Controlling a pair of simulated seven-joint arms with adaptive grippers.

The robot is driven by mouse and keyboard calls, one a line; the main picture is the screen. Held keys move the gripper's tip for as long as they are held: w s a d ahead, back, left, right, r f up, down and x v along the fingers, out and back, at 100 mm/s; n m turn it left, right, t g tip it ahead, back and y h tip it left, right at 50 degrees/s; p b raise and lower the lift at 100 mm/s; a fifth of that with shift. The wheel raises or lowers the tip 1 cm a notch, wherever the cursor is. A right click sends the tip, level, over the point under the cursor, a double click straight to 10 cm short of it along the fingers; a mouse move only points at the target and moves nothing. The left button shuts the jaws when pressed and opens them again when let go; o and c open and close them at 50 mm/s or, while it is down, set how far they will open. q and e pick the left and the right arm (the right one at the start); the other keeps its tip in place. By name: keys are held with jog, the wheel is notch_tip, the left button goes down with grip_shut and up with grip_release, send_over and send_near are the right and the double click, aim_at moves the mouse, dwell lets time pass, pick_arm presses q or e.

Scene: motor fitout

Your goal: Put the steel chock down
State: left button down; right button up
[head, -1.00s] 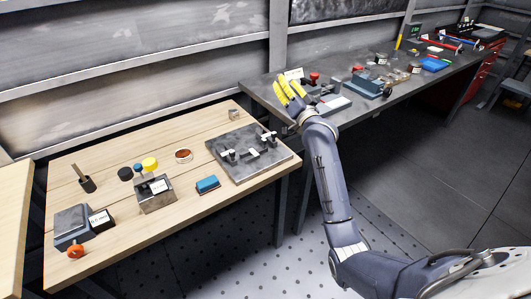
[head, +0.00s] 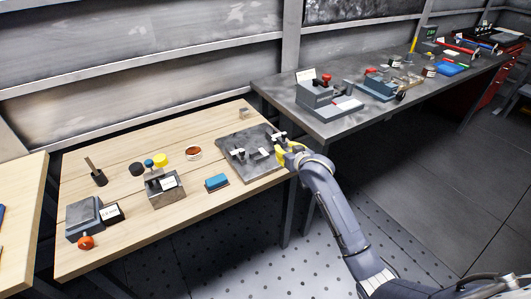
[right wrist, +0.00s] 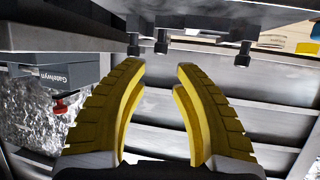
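My right gripper (head: 281,150), with yellow fingers, is at the right edge of the dark steel plate (head: 240,172) on the wooden bench. In the right wrist view the gripper (right wrist: 160,72) has its fingertips apart, with nothing seen between them. Studs and clamps stand on the plate. I cannot tell for sure which thing is the steel chock. A small grey block (head: 243,113) on the bench behind the plate may be it. My left gripper is not in view.
A grey vise-like fixture (head: 318,94) with a red knob stands on the grey bench at right. A blue-topped block (head: 217,181), an orange-filled dish (head: 194,153) and a steel box (head: 165,190) stand left of the plate. Bare wood lies in front.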

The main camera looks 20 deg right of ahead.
aim_at(275, 143)
jog(key=shift+x, duration=5.75)
jog(key=shift+a, duration=0.15)
grip_shut()
jog(key=shift+f, duration=0.1)
